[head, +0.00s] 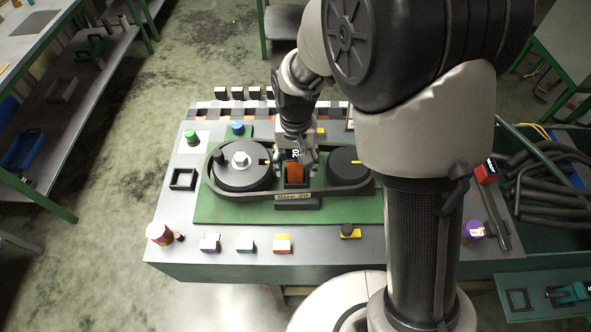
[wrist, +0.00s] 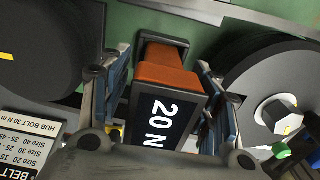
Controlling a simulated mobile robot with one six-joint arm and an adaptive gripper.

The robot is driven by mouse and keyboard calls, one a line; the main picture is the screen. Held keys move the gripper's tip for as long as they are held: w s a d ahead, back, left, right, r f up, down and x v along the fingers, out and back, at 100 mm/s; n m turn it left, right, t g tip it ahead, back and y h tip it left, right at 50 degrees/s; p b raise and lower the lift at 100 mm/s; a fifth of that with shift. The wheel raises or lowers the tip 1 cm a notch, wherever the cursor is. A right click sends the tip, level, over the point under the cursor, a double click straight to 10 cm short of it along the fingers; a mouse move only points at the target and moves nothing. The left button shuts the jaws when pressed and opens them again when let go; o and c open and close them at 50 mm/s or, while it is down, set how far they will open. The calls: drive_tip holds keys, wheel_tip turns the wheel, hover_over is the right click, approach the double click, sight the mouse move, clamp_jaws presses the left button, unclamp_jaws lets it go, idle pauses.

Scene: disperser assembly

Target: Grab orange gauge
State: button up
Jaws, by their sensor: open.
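The orange gauge (head: 294,172) stands in a dark holder between the two black pulleys on the green plate. In the wrist view the orange gauge (wrist: 163,72) shows an orange body and a black face reading "20 N". My gripper (head: 295,163) is directly over it, pointing down. In the wrist view my gripper (wrist: 158,85) is open, with one blue-padded finger on each side of the gauge. Gaps seem to show between the fingers and the orange body. The gauge's lower part is hidden in its holder.
A left pulley (head: 240,165) with a hub bolt and a right pulley (head: 350,166) flank the gauge, ringed by a dark belt (head: 214,188). Several small blocks line the table's front.

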drive_tip(key=shift+w+f, duration=0.1)
drive_tip(key=shift+f, duration=0.3)
drive_tip(key=shift+c, duration=0.2)
drive_tip(key=shift+r, duration=0.1)
clamp_jaws()
